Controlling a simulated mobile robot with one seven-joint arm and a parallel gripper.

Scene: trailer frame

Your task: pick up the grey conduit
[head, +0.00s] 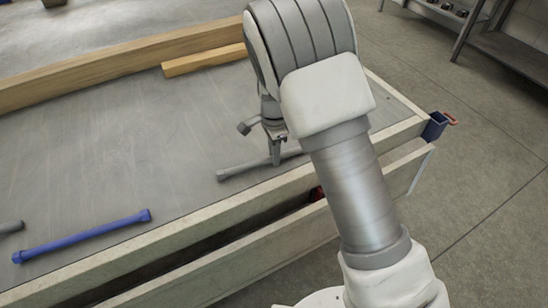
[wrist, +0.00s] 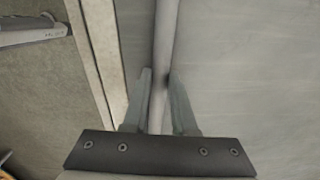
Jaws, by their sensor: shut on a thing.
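The grey conduit (head: 240,168) is a thin grey rod lying at the bench top near its front edge, at the middle of the head view. In the wrist view the conduit (wrist: 166,40) runs upward from between the fingers. My gripper (head: 276,158) points down at the conduit and is shut on it. In the wrist view its two fingers (wrist: 159,100) stand on either side of the rod. My arm hides part of the conduit's right end in the head view. I cannot tell whether the conduit touches the bench.
A blue rod (head: 82,236) lies to the left on the bench top (head: 120,140). Another grey piece (head: 10,227) shows at the left edge. Wooden beams (head: 120,68) lie behind. A pale raised rim (head: 180,238) runs along the front. A blue clamp (head: 436,126) sits at the right corner.

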